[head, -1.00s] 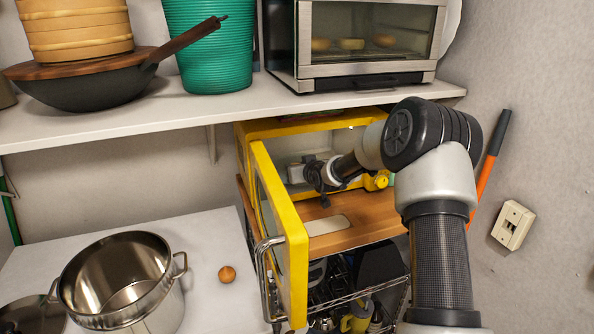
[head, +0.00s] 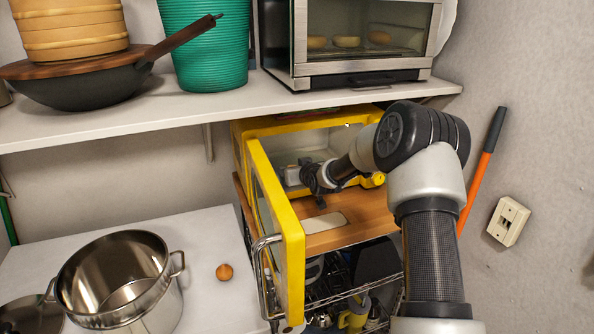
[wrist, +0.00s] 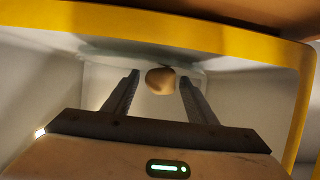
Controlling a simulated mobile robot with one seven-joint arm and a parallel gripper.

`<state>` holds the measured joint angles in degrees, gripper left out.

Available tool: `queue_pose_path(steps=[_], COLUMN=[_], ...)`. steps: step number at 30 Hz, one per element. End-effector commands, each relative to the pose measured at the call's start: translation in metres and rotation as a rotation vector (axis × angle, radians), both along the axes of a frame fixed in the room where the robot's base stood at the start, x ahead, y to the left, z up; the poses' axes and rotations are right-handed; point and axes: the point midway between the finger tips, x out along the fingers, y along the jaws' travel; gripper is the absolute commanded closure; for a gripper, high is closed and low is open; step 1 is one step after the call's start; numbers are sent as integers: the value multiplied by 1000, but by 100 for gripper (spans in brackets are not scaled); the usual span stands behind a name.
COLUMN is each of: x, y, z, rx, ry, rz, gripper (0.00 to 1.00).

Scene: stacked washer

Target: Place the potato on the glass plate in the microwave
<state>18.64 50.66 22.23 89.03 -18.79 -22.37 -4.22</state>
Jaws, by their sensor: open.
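The yellow microwave (head: 262,128) stands with its door (head: 277,220) swung open toward me. My arm reaches in, and my gripper (wrist: 160,77) is inside the cavity; its fingers are hidden by the door in the head view. In the wrist view the two fingers are spread apart. The brown potato (wrist: 159,84) appears between the fingertips, with a gap on each side. A pale, translucent edge, probably the glass plate (wrist: 115,50), shows beside the potato. I cannot tell exactly how the potato touches it.
A small round brown item (head: 224,272) lies on the white counter beside a steel pot (head: 160,290). The microwave sits on a wooden-topped cart (head: 365,215). A shelf (head: 190,122) above holds a toaster oven (head: 365,70), a green bin (head: 208,45) and a wok (head: 90,85).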

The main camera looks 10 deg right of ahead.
Motion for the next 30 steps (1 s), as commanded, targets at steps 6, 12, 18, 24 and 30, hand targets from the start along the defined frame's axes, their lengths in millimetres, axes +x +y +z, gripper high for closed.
queue_pose_path(steps=[6,12,18,24,30], x=[-30,-70,-98,-109,-109], y=[-7,-15,-20,-22,-22], z=[14,32,44,47,48], rx=[-2,-1,-1,1,1], ry=[0,-1,-1,0,0], rz=[-1,-1,-1,0,0], gripper=[48,48,48,48,48])
